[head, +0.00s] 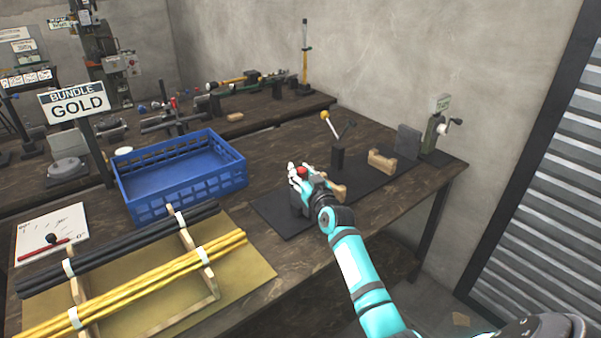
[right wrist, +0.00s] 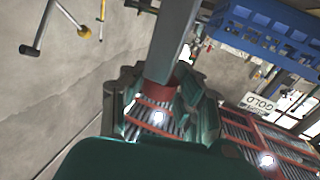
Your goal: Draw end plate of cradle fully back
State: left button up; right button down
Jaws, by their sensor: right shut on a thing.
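The cradle is a dark base (head: 375,190) on the bench with wooden saddles (head: 382,161) along it and an upright grey plate (head: 409,141) at its far right end. My right gripper (head: 301,174) is at the cradle's near left end, shut on a red knob (head: 303,171). The end plate there is mostly hidden behind the gripper. In the right wrist view, the fingers (right wrist: 158,95) close around the red piece (right wrist: 183,75), which sits at the end of a grey bar (right wrist: 174,40). My left gripper is not in view.
A blue crate (head: 180,201) stands left of the cradle. Bundles of black rods (head: 120,248) and yellow rods (head: 130,285) lie in front of it. A yellow-balled lever (head: 325,115) rises behind the cradle, and a hand-cranked device (head: 437,130) stands at the bench's right end.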

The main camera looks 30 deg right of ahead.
jog(key=shift+w+a+f, duration=0.1)
jog(key=shift+w+f, duration=0.05)
jog(key=shift+f, duration=0.1)
dwell(0.3)
jog(key=shift+a+p, duration=0.25)
jog(key=shift+p, duration=0.05)
jog(key=a+p, duration=0.4)
jog(key=a, duration=0.3)
jog(key=shift+s+f, duration=0.35)
jog(key=c, duration=1.5)
grip_release()
jog(key=o, duration=0.6)
jog(key=shift+s+a+r, duration=0.15)
jog(key=shift+s+r, duration=0.25)
jog(key=shift+r, duration=0.1)
jog(key=s+a, duration=0.2)
jog(key=s, duration=0.9)
jog(key=shift+s, duration=0.2)
